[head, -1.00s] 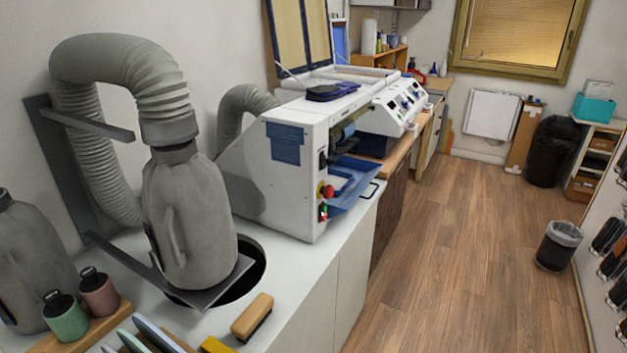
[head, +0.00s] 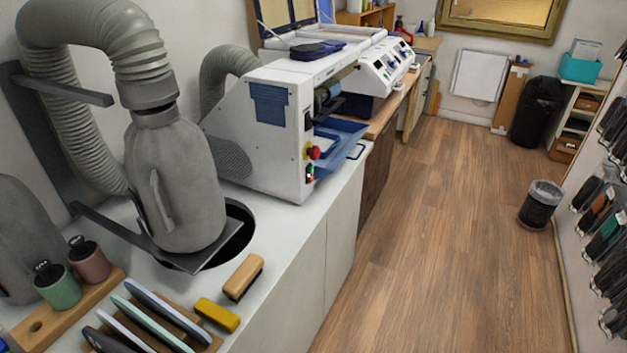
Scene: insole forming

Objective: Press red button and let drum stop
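A white machine (head: 250,150) stands on the white counter in the head view. On its near right edge is a red mushroom-shaped button (head: 314,152) on a yellow base. Below it is a small switch (head: 310,173) with a green part and a red part. A dark roller-like drum (head: 327,97) shows partly in the machine's open side; I cannot tell whether it turns. Neither of my grippers is in view.
A grey bottle-shaped duct piece (head: 178,180) with a hose stands left of the machine. A wooden brush (head: 243,277), a yellow block (head: 217,314) and a rack of insoles (head: 150,330) lie in front. The wooden floor (head: 420,240) is clear; a small bin (head: 540,205) stands right.

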